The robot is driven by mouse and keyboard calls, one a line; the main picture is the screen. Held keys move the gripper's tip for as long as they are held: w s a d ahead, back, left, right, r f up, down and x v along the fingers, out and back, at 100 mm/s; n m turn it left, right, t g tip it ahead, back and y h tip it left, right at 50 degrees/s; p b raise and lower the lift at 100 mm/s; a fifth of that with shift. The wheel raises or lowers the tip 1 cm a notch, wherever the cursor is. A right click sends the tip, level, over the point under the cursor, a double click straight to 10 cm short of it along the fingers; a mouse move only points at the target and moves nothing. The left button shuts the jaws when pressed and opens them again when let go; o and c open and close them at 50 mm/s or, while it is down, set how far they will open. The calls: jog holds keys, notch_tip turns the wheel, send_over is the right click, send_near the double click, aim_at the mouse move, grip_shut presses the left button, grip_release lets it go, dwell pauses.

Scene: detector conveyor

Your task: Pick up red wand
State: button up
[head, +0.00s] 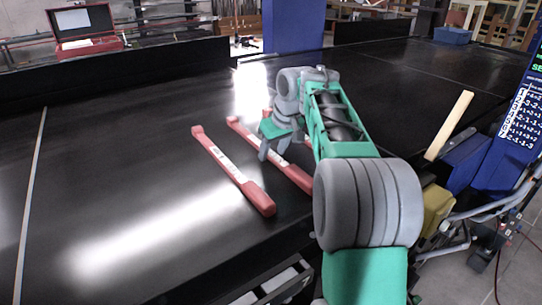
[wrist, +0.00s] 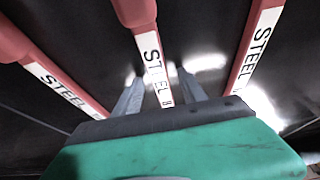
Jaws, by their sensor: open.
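Several red wands with white "STEEL" labels lie on the black conveyor. In the head view the left wand (head: 223,160) is fully visible. The middle wand (head: 296,176) is partly hidden by my gripper (head: 272,153). A third wand (head: 267,112) is mostly hidden behind my arm. The wrist view shows the left wand (wrist: 45,60), middle wand (wrist: 139,14) and right wand (wrist: 262,28). My gripper (wrist: 160,80) is open, pointing down, with its fingers on either side of the middle wand. I cannot tell whether either finger touches it.
The black conveyor (head: 100,170) has bare room left of the wands. A low black wall (head: 110,82) runs along its far side. A red open case (head: 88,45) stands beyond. A blue panel (head: 510,130) and a pale wooden bar (head: 449,125) are at the right.

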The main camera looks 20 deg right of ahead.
jog(key=shift+c, duration=0.6)
grip_shut()
